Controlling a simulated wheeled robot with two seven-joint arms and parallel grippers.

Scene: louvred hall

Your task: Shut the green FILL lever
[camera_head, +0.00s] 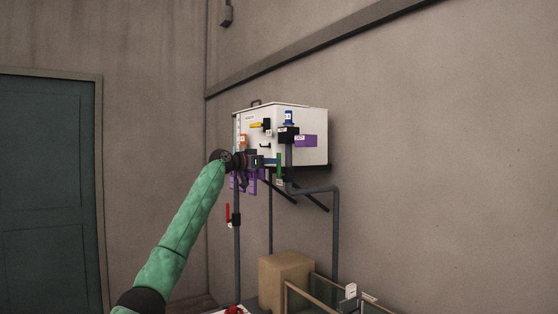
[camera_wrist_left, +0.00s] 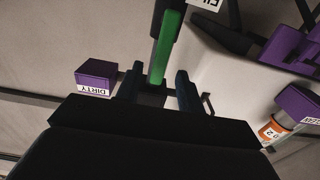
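The green FILL lever (camera_head: 279,163) hangs downward on the pipework at the front of the white wall tank (camera_head: 314,138). In the left wrist view the green lever (camera_wrist_left: 167,44) points toward my gripper, with a partly cut-off white label beside it. My left gripper (camera_head: 260,160) is just left of the lever in the head view. In the wrist view my left gripper (camera_wrist_left: 157,88) has its two dark fingers apart, one on each side of the lever's free end, with visible gaps. My right gripper is not in view.
A purple block marked DIRTY (camera_wrist_left: 97,76) is left of the fingers in the wrist view. A red lever (camera_head: 228,213), a yellow handle (camera_head: 256,125) and a blue-topped part (camera_head: 289,117) are around the tank. A cardboard box (camera_head: 285,279) and glass-sided tank (camera_head: 318,300) stand below.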

